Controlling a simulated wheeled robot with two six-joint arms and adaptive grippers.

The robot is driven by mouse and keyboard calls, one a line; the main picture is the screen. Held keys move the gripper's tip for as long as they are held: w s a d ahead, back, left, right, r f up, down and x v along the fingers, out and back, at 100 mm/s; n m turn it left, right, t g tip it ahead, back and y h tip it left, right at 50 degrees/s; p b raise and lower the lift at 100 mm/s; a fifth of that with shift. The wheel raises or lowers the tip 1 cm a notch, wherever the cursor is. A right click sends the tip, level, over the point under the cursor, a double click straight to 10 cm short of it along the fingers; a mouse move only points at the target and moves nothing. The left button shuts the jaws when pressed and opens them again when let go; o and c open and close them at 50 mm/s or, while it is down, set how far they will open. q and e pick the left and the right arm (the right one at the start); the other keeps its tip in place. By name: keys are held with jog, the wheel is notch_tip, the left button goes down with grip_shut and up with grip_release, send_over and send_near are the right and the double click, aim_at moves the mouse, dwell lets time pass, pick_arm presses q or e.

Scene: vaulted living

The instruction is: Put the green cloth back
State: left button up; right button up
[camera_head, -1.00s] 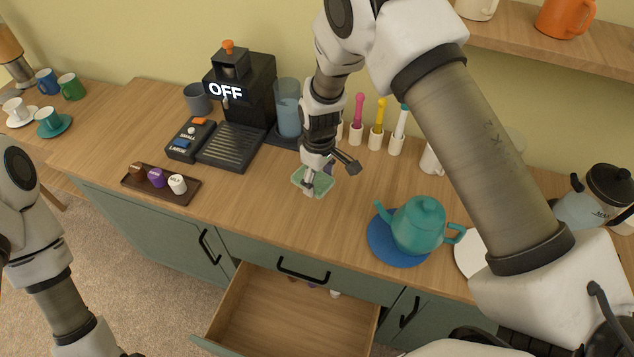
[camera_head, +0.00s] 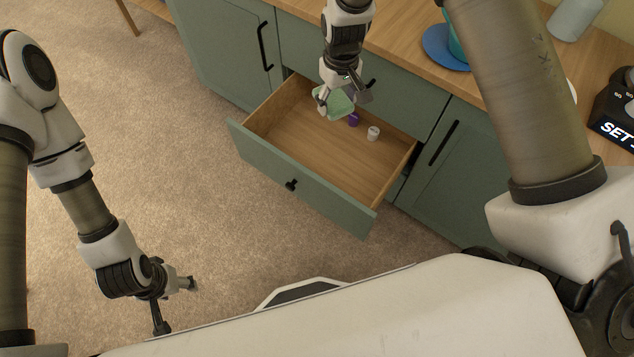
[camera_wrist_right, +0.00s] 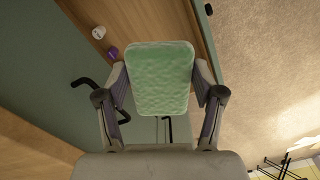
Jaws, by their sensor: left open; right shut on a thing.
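The green cloth (camera_head: 337,104) is a small pale-green folded pad. My right gripper (camera_head: 343,98) is shut on it and holds it above the back part of the open drawer (camera_head: 310,150). In the right wrist view the cloth (camera_wrist_right: 162,78) sits between the two fingers, its textured face filling the gap. My left gripper (camera_head: 172,305) is open and empty, low at the lower left, over the carpet and away from the drawer.
In the drawer, a purple capsule (camera_head: 354,119) and a white capsule (camera_head: 373,133) stand near the back right. The counter (camera_head: 400,38) overhangs behind, with a blue mat (camera_head: 444,47). The drawer's front and left floor are bare.

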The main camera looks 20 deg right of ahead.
jog(key=w+f+n+b, duration=0.25)
jog(key=f+b, duration=0.55)
jog(key=f, duration=0.7)
jog(key=n+b, duration=0.2)
jog(key=b, duration=1.1)
send_over(324, 169)
notch_tip(324, 169, down, 16)
jog(key=shift+n, duration=0.25)
notch_tip(324, 169, down, 10)
jog(key=b, duration=0.3)
jog(key=shift+r, duration=0.15)
jog(key=o, duration=1.1)
pick_arm(q)
notch_tip(324, 169, down, 28)
jog(key=shift+w+f, duration=0.2)
jog(key=shift+w, duration=0.15)
notch_tip(324, 169, up, 4)
jog(key=p, duration=0.3)
jog(key=shift+p, duration=0.35)
pick_arm(e)
notch_tip(324, 169, up, 12)
jog(key=shift+r, duration=0.15)
